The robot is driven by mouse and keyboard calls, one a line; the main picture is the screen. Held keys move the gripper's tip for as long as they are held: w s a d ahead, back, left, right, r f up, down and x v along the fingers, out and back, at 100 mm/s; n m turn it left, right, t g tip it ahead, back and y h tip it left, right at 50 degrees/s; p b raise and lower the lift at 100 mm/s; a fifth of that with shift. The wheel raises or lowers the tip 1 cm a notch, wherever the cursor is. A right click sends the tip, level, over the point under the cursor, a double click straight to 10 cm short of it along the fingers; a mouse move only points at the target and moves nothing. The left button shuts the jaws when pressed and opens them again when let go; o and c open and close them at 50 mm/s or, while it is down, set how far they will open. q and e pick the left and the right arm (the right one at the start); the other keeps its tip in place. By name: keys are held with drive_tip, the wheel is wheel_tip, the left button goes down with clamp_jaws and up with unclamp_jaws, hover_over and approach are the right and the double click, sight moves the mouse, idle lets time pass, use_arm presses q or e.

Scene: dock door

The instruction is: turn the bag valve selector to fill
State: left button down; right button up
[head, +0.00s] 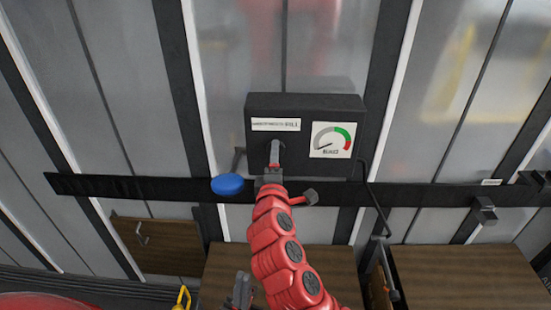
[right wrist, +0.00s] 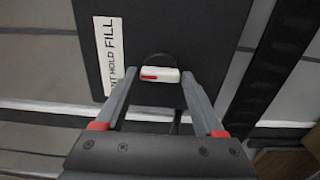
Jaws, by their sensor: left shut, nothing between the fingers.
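The black valve box (head: 305,110) is mounted on the dark rail of the door. Its white label (head: 276,124) reads HOLD and FILL in the right wrist view (right wrist: 109,55). The white selector (right wrist: 159,75) has a red mark at its label-side end, roughly level with HOLD. My right gripper (head: 273,155) is at the box front below the label. In its wrist view, its widely spaced fingers (right wrist: 160,80) stand on either side of the selector; I cannot tell whether they touch it. My left gripper (head: 243,287) is shut and empty, low and away from the box.
A round gauge (head: 332,140) beside the label has its needle at the lower left, in the grey part. A blue disc (head: 227,184) sits left below the box. A black cable (head: 370,205) hangs right. Wooden crates (head: 465,275) stand below.

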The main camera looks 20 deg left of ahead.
drive_tip(key=c, duration=0.9)
drive_tip(key=shift+f+m+b, duration=0.1)
drive_tip(key=shift+m+b, duration=5)
drive_tip(key=shift+b, duration=3.6)
drive_tip(key=shift+c, duration=0.2)
drive_tip(key=o, duration=1.4)
drive_tip(key=shift+w, duration=0.1)
drive_tip(key=shift+c, duration=0.2)
